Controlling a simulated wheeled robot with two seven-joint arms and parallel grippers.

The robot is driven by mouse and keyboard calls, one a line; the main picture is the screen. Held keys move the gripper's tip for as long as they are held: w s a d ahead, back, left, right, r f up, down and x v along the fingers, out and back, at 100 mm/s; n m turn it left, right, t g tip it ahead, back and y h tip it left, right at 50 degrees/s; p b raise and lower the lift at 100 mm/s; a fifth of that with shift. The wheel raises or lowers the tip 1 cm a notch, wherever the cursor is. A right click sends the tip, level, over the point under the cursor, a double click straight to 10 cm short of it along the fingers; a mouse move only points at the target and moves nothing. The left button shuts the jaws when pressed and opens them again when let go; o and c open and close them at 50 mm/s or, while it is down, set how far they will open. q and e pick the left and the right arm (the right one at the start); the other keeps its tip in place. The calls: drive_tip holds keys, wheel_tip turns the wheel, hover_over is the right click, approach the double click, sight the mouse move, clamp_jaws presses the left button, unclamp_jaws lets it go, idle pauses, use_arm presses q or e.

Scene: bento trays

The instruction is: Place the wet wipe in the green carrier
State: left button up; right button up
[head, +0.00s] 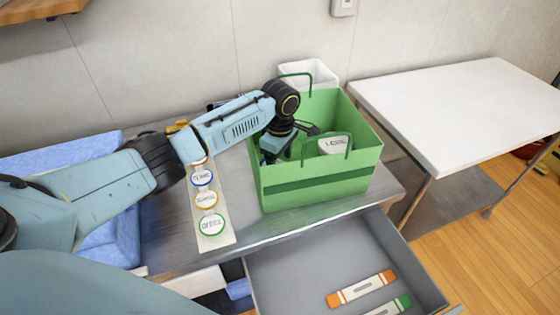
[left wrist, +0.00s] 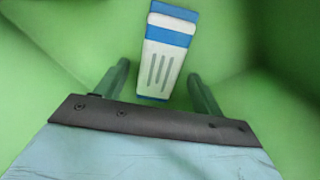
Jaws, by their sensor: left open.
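The green carrier (head: 318,190) stands on the metal counter, with its handles up. My left gripper (head: 285,148) reaches down into it from the left, and its lower part is partly hidden by the carrier wall. In the left wrist view my left gripper (left wrist: 158,76) is open, with its two fingers apart. A white packet with blue bands (left wrist: 158,60), which looks like the wet wipe, lies against green between and beyond the fingertips, inside the carrier. I cannot tell whether a finger touches it. My right gripper is not in view.
A white labelled round container (head: 332,146) sits in the carrier. A strip with several round lids (head: 212,224) lies left of it. The open drawer (head: 300,285) in front holds an orange-ended packet (head: 361,289) and a green-ended one (head: 390,308). A white table (head: 460,105) stands right.

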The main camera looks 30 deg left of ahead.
use_arm(q)
wheel_tip(320, 180, up, 11)
drive_tip(key=p, duration=0.1)
drive_tip(key=shift+p, duration=0.3)
drive_tip(key=shift+r, duration=0.15)
